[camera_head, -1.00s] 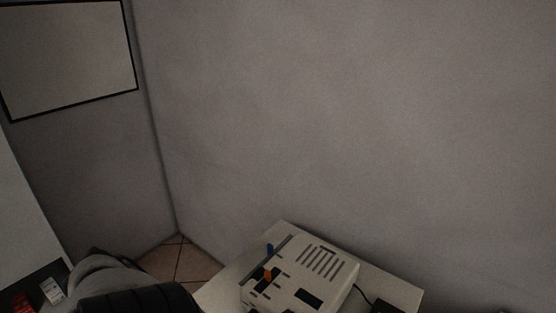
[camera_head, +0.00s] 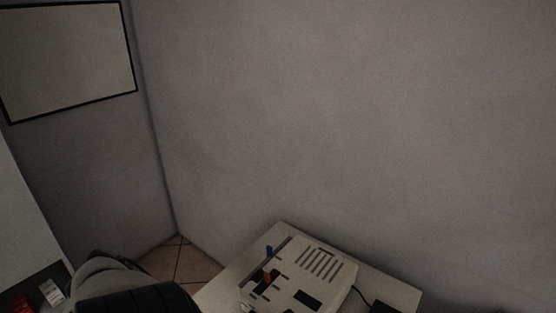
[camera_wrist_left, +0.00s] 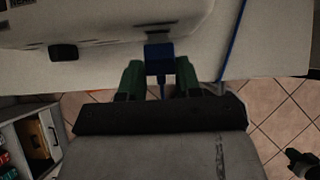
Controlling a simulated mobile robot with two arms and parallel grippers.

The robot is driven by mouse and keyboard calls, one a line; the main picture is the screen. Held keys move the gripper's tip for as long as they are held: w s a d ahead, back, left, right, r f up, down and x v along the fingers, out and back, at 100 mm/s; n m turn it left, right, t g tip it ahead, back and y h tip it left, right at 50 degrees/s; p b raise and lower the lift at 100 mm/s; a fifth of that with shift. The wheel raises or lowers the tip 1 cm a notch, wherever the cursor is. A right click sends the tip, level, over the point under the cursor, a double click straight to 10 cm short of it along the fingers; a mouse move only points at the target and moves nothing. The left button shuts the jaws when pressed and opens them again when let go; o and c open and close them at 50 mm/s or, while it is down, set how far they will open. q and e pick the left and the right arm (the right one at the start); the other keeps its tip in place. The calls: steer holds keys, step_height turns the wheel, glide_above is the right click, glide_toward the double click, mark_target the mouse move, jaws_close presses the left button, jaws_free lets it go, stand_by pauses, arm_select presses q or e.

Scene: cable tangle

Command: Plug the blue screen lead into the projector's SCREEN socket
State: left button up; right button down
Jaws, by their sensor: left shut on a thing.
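The blue plug of the screen lead (camera_wrist_left: 159,58) is between the green fingers of my left gripper (camera_wrist_left: 158,72), which is shut on it in the left wrist view. Its upper end is right at the projector's lower edge, below a dark slot (camera_wrist_left: 160,29). I cannot tell whether it is inside a socket. The off-white projector (camera_wrist_left: 90,20) fills the top of that view and also shows in the head view (camera_head: 325,268), with vents and dark slots on top. The socket labels are not readable. My right gripper is not clearly visible.
The projector stands on a pale table (camera_head: 238,274) in a wall corner. A blue cable (camera_wrist_left: 232,40) crosses the table right of the gripper. Small blue (camera_head: 269,250) and orange (camera_head: 266,277) pieces show at the projector. A shelf (camera_wrist_left: 30,140) with items stands lower left.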

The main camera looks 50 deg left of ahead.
arm_select(q)
steer(key=shift+w+a, duration=0.15)
steer(key=shift+w, duration=0.5)
steer(key=o, duration=1.1)
steer(key=v, duration=1)
steer(key=shift+s+r, duration=0.15)
steer(key=shift+r, duration=0.25)
